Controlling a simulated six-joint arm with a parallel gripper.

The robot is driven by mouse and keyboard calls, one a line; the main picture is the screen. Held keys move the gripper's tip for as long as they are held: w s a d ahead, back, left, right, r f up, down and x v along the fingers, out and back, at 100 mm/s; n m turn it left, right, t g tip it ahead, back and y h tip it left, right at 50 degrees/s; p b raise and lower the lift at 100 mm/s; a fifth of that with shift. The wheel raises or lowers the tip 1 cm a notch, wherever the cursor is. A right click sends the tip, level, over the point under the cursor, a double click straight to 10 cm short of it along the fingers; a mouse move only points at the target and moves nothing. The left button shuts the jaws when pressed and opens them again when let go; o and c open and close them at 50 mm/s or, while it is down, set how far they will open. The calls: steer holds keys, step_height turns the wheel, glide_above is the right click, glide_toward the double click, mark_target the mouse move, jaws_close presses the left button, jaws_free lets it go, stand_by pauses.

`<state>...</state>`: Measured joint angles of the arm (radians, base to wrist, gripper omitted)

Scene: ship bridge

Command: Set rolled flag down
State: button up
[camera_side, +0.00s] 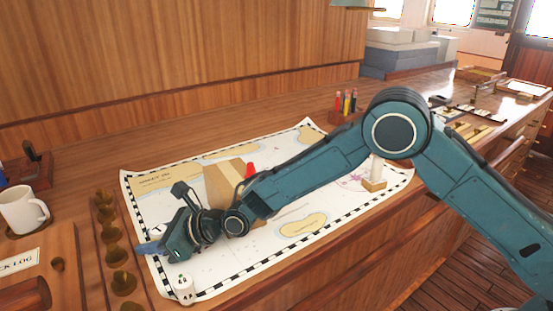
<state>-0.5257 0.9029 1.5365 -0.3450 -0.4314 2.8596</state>
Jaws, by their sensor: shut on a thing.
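My gripper (163,246) is low over the left edge of the chart (285,257), shut on a small blue thing that sticks out to its left. This blue thing (148,248) looks like the rolled flag, but most of it is hidden by the gripper. I cannot tell whether it touches the surface below.
A small white cylinder (183,289) stands at the chart's near left corner. A wooden strip with several round knobs (113,256) and a white mug (22,211) are to the left. A pen holder (340,116) stands behind. The chart's front part is mostly clear.

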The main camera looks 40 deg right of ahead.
mark_target(163, 230)
steer(key=shift+f, duration=0.1)
steer(key=o, duration=1)
steer(key=shift+r, duration=0.2)
steer(key=shift+v, duration=1.1)
steer(key=r, duration=0.7)
steer(key=shift+s+d+r, duration=0.15)
steer(key=shift+s+d, duration=0.1)
